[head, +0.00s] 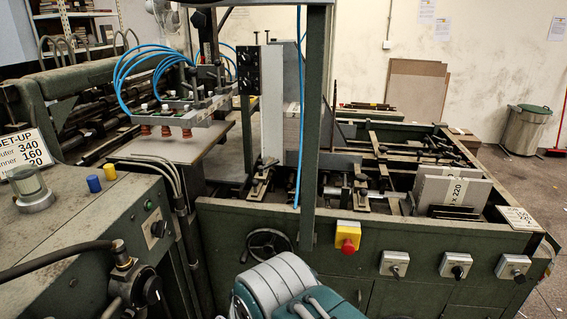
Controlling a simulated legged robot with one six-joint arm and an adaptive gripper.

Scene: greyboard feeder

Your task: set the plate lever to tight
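No lever can be made out as the plate lever from its label. Three switch plates with turning knobs sit on the machine's green front: a left knob (395,264), a middle knob (457,266) and a right knob (513,268). Their markings are too small to read. A further black knob (158,229) is on the side of the left cabinet. My arm shows at the bottom middle, grey and teal, in front of the machine. My gripper is not in view, so its hold cannot be seen.
A red stop button on a yellow box (348,236) and a handwheel (269,244) are on the front. Grey boards marked 220 (453,187) stand in the machine. A set-up sign (26,152) stands at left. A green post (314,130) rises centrally. Floor is open at right.

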